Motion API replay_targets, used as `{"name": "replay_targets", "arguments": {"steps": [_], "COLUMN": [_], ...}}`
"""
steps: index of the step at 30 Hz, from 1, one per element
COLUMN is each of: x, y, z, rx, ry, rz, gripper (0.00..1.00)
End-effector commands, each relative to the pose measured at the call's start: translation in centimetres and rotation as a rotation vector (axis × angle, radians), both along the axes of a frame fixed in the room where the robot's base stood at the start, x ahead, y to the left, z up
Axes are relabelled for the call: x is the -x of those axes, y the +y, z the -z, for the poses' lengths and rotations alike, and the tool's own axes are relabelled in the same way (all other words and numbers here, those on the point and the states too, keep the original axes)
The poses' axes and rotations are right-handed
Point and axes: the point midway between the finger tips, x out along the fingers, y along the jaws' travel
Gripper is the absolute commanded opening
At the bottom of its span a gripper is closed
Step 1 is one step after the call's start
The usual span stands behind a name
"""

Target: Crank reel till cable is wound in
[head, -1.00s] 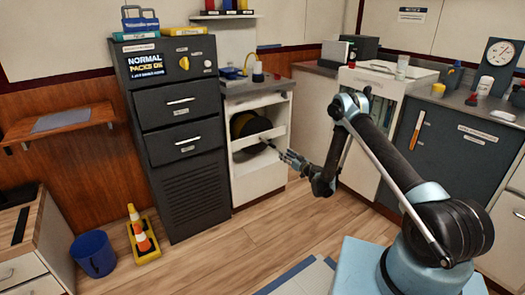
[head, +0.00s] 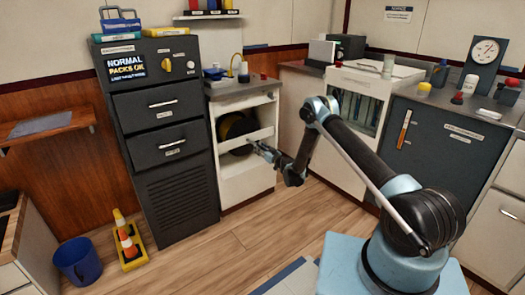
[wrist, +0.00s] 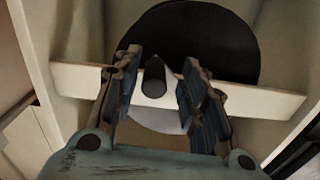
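The dark round reel (head: 237,128) sits inside the open front of a white cabinet, left of the middle in the head view. It also shows in the wrist view (wrist: 205,40), behind a pale crossbar (wrist: 252,94). A dark, blunt peg, which looks like the crank handle (wrist: 154,78), sticks out in front of the bar towards my gripper. My gripper (head: 257,146) is at the cabinet front in the head view. In the wrist view its fingers (wrist: 156,72) are apart, with the peg between them and gaps beside it. I cannot make out the cable.
A dark drawer cabinet (head: 170,142) stands directly left of the reel's white cabinet (head: 247,185). A cone stand (head: 131,248) and a blue bin (head: 79,262) are on the floor at left. Counters run along the right. The floor before the cabinet is clear.

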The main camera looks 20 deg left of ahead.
Motion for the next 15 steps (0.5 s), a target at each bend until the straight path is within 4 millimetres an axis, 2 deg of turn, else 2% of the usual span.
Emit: {"name": "replay_targets", "arguments": {"steps": [5,11,15], "x": [-0.54,-0.76,-0.9], "y": [-0.8,-1.14,-0.9], "z": [-0.01,-0.02,0.0], "rx": [0.0,0.0,0.0], "ry": [0.0,0.0,0.0], "rz": [0.008,0.012,0.014], "gripper": [0.39,0.0,0.0]}}
